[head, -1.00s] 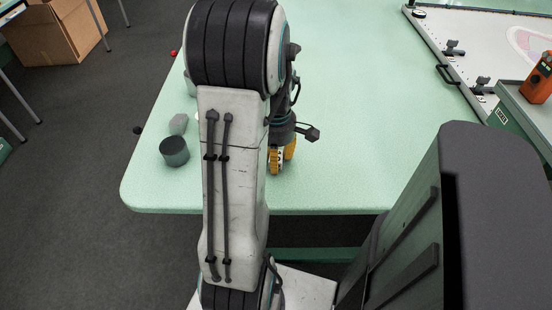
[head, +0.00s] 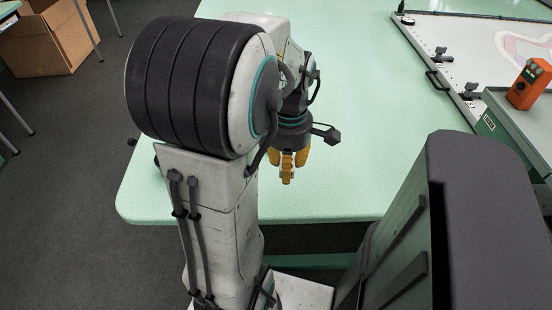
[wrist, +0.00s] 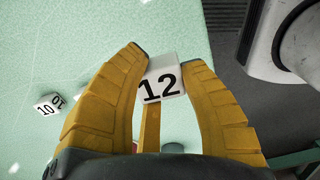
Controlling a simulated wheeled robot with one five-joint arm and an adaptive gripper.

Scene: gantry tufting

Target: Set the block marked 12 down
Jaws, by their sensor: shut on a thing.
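The white block marked 12 (wrist: 163,84) sits between the yellow fingertips of my gripper (wrist: 160,62) in the wrist view, its number facing the camera. My gripper is shut on it. In the head view my gripper (head: 287,167) points down over the near part of the pale green table (head: 360,150). The block is hard to make out there. In the wrist view the block looks much larger than another block on the table, so it seems held above the surface. The gap below it cannot be judged.
A white block marked 10 (wrist: 47,105) lies on the table, left in the wrist view. A small red thing (wrist: 173,147) shows behind the fingers. The table's edge is close to the right of block 12. A frame (head: 480,60) and an orange device (head: 529,84) stand right.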

